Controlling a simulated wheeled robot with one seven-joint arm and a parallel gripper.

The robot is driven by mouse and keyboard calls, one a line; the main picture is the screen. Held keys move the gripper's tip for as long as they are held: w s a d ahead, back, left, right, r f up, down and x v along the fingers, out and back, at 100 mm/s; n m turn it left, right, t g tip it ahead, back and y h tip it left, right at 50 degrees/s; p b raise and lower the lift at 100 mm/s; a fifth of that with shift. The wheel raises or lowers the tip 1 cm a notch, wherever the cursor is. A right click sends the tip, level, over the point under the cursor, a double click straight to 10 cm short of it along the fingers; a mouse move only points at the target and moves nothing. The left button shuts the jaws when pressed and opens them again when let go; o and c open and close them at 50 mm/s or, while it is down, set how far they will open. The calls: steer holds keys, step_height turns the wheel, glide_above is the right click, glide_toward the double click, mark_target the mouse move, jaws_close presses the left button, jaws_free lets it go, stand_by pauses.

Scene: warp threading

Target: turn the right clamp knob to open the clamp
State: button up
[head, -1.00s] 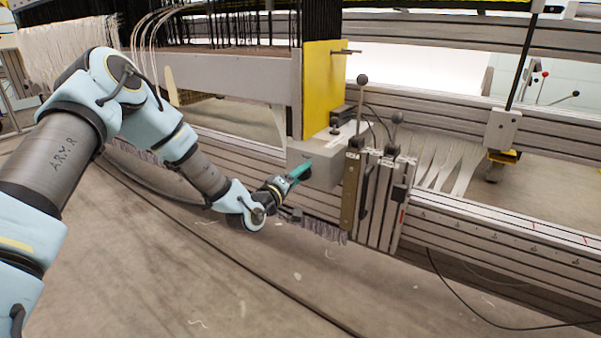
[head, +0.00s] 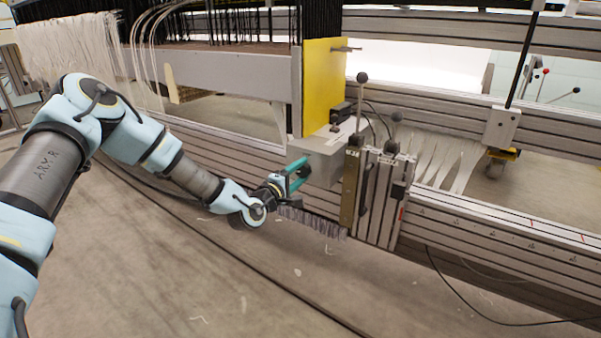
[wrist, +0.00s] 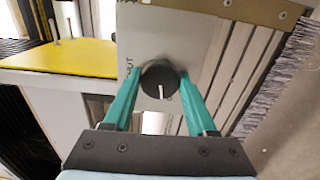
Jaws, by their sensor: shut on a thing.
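The right clamp knob shows in the wrist view as a round black knob (wrist: 160,80) with a white pointer line, mounted on a pale grey box (wrist: 190,35). The pointer points toward the bottom of the picture. My gripper (wrist: 160,92) has its two teal fingers on either side of the knob, shut on it. In the head view my gripper (head: 304,170) is at the left face of the grey box (head: 322,165), below the yellow plate. Lettering beside the knob is only partly readable.
A yellow plate (head: 322,90) stands above the box. Black-knobbed levers (head: 362,100) and an upright metal bracket (head: 351,190) stand just right of it. A grey fringe (head: 312,222) hangs below. The floor (head: 230,285) in front is largely clear.

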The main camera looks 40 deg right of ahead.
steer(key=o, duration=1.4)
steer(key=p+v, duration=0.2)
steer(key=v, duration=0.8)
steer(key=shift+a, duration=0.4)
